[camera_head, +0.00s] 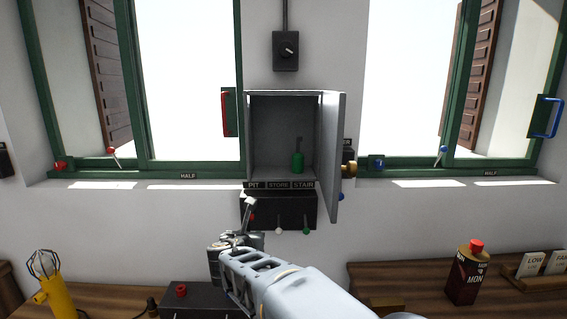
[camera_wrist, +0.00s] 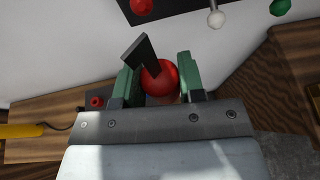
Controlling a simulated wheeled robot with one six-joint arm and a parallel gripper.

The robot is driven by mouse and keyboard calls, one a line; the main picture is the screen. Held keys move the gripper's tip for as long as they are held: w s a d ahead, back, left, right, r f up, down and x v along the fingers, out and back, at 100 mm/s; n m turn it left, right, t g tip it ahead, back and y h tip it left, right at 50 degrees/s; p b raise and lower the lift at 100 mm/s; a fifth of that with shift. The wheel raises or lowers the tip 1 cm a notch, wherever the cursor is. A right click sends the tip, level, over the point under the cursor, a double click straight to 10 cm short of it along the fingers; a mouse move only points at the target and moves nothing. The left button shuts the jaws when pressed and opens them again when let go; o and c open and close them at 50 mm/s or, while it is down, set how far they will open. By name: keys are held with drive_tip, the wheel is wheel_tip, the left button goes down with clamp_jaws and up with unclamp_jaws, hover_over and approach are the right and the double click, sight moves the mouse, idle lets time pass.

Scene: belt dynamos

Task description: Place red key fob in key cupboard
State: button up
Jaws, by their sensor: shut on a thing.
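My gripper (camera_wrist: 160,82) is shut on the red key fob (camera_wrist: 166,80), a red ball with a dark flat bar leaning across it, between green finger pads. In the head view my gripper (camera_head: 238,240) is in front of the wall, below and left of the key cupboard (camera_head: 252,130). The red ball cannot be made out there. The cupboard is a grey box with its door (camera_head: 335,150) open to the right. A green fob (camera_head: 298,162) stands inside, on the right. Labels under the opening read PIT, STORE and STAIR.
A black box (camera_head: 290,208) with red, white and green knobs is under the cupboard. Green-framed windows flank it.

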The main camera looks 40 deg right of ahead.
sight(274, 158)
drive_tip(key=s+d+r+n+p, duration=0.15)
drive_tip(key=s+r, duration=0.25)
drive_tip(key=r, duration=0.6)
drive_tip(key=s+d+r+m+p, duration=0.1)
drive_tip(key=s+r+p, duration=0.2)
drive_tip(key=r, duration=0.7)
drive_tip(key=shift+n+t+y, duration=0.3)
drive_tip(key=shift+n+y, duration=0.05)
drive_tip(key=shift+y, duration=0.25)
drive_tip(key=w+d+p, duration=0.1)
drive_tip(key=w+d, duration=0.1)
drive_tip(key=w, duration=0.1)
drive_tip(key=w+d+p, duration=0.1)
drive_tip(key=w+d, duration=0.2)
drive_tip(key=w, duration=0.1)
drive_tip(key=w+d+p, duration=0.1)
drive_tip(key=w+d, duration=0.2)
drive_tip(key=w, duration=0.1)
drive_tip(key=shift+d+p, duration=0.1)
drive_tip(key=shift+p, duration=0.3)
drive_tip(key=shift+w+d+r+p, duration=0.1)
drive_tip(key=shift+w+d+p, duration=0.3)
drive_tip(key=shift+w+d, duration=0.4)
drive_tip(key=shift+w+d+f+b, duration=0.25)
drive_tip(key=shift+w+f+b, duration=0.15)
drive_tip(key=shift+f, duration=0.4)
drive_tip(key=shift+a, duration=0.15)
drive_tip(key=shift+f, duration=0.1)
